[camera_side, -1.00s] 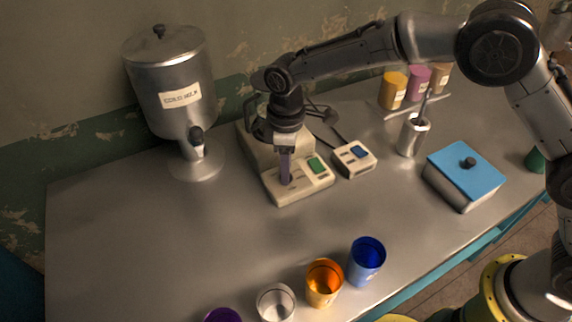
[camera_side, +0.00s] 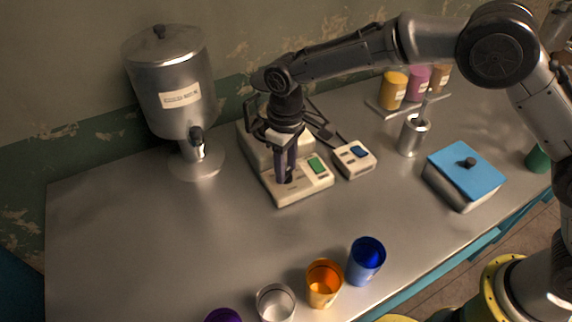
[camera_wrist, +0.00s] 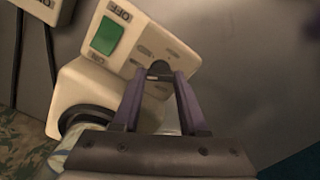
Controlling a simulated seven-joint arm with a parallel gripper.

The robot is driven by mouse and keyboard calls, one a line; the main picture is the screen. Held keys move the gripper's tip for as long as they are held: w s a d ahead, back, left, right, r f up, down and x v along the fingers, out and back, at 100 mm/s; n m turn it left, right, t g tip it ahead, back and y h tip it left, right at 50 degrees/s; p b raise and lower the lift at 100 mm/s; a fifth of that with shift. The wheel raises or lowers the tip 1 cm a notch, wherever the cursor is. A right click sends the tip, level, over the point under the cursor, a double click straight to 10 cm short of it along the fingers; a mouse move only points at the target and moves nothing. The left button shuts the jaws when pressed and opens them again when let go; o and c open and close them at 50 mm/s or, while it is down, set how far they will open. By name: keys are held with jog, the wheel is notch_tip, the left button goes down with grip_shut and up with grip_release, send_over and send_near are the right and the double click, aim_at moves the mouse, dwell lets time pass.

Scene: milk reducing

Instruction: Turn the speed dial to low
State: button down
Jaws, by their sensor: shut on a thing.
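The speed dial (camera_wrist: 159,69) is a small dark knob on the cream base of a machine (camera_side: 300,188), beside a green switch (camera_side: 316,164). In the wrist view the green switch (camera_wrist: 106,36) sits on the same panel, left of the dial. My gripper (camera_side: 286,180) points down over the panel. In the wrist view its two purple fingers (camera_wrist: 160,72) are closed on the dial, one on each side. The dial's pointer and most of its markings are hidden or too small to read.
A small cream box with a blue switch (camera_side: 358,152) stands right of the machine. A metal dispenser (camera_side: 172,85) stands left. Coloured cups, among them an orange one (camera_side: 324,284), stand at the front. A blue-lidded box (camera_side: 465,172) is at the right. The table's left front is clear.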

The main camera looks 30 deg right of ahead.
jog(key=shift+r, duration=0.1)
jog(key=shift+c, duration=2.2)
grip_release()
notch_tip(320, 180, up, 14)
